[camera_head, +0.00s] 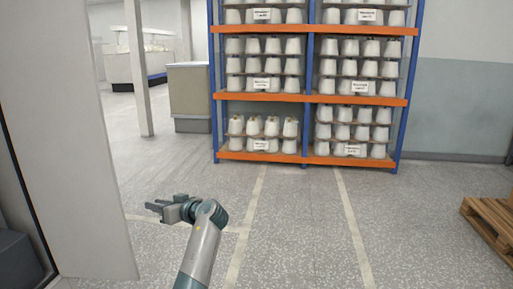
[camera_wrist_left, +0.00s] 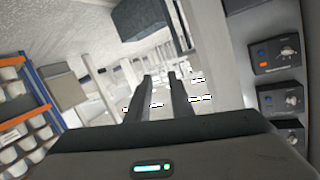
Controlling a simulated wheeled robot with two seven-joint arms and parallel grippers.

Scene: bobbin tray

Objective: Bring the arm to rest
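My left arm comes up from the bottom of the head view. Its left gripper (camera_head: 157,208) is over the grey floor and points left, toward the pale wall panel. In the left wrist view the two fingers of the left gripper (camera_wrist_left: 162,88) stand apart with nothing between them. My right gripper is not in either view.
A shelf rack (camera_head: 309,95) with blue posts, orange beams and several white bobbins stands at the back. A pale panel (camera_head: 75,140) rises at the left. A wooden pallet (camera_head: 492,222) lies at the right. Control boxes (camera_wrist_left: 275,53) show in the wrist view. The middle floor is clear.

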